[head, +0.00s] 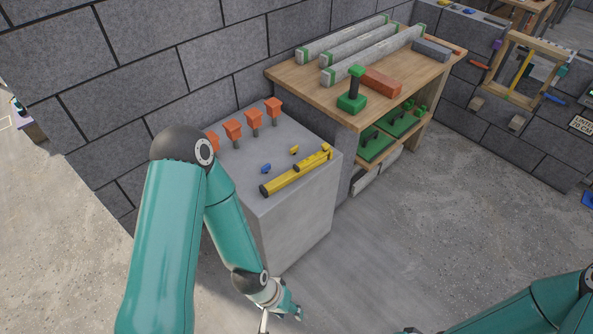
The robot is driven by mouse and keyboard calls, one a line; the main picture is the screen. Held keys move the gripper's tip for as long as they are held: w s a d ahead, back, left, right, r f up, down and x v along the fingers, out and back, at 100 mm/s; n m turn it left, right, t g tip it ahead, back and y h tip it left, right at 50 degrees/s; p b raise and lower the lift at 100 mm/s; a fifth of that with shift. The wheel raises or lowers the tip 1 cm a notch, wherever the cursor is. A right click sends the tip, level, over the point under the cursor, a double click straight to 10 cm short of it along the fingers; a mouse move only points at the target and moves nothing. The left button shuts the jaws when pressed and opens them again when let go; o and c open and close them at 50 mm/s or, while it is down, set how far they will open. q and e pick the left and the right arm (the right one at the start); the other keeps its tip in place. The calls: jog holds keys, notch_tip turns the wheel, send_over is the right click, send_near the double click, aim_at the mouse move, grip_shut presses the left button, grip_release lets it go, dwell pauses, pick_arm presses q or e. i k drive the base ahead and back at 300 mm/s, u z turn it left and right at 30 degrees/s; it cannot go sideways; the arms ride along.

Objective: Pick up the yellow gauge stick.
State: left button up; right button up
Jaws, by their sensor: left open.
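The yellow gauge stick (290,178) lies on top of a grey concrete block (262,205), near its right front edge. It has a dark end at the lower left and a raised yellow piece at the upper right. My left gripper (284,314) is open and low in front of the block, below the stick and apart from it. Part of it is cut off by the bottom edge. My right arm shows at the lower right, but its gripper is out of view.
Several orange pieces (254,120) stand along the block's back edge. A small blue piece (266,168) and a small yellow piece (294,150) lie near the stick. A wooden bench (310,88) stands behind to the right. Floor (430,230) at right is clear.

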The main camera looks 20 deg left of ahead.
aim_at(268, 188)
jog(key=i, duration=0.9)
jog(key=u, duration=0.05)
